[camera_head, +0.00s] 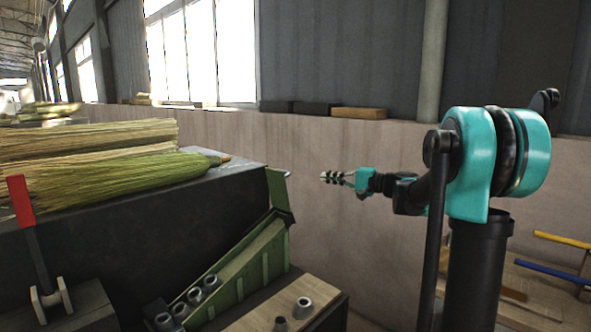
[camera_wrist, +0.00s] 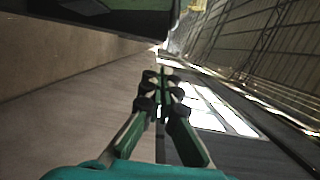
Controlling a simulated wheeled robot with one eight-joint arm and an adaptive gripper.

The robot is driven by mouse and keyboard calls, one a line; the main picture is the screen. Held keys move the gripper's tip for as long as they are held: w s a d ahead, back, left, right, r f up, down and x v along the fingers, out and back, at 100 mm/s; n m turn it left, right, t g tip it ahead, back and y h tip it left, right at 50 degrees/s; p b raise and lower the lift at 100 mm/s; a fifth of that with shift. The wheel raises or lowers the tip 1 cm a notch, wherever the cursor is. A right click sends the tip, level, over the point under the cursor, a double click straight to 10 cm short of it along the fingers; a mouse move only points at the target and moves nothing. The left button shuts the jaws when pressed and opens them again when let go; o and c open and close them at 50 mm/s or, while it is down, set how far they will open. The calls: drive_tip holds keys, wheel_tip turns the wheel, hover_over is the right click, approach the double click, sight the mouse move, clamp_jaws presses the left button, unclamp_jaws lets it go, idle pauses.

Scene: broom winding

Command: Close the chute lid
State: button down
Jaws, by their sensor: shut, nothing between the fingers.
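A green chute (camera_head: 238,272) slopes down from upper right to lower left, along the side of the dark bench. A green panel, seemingly the chute lid (camera_head: 278,190), stands steeply raised at the chute's upper end, with a small pale tip at its top right corner. My gripper (camera_head: 324,177) is shut and empty, at about the height of the lid's top edge. It is to the right of the lid, with a visible gap between them. In the wrist view my gripper's fingers (camera_wrist: 162,78) are together, and a dark shape with some green crosses the top left; I cannot tell what it is.
Straw broom heads (camera_head: 120,175) lie on the dark bench (camera_head: 110,240). A red-handled lever (camera_head: 22,205) stands at the left. Several grey metal rings sit near the chute's lower end and on a wooden board (camera_head: 265,312). A pale wall (camera_head: 350,230) runs behind.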

drive_tip(key=w+a+r, duration=0.1)
drive_tip(key=w+a, duration=0.1)
drive_tip(key=a, duration=0.9)
drive_tip(key=shift+a, duration=0.2)
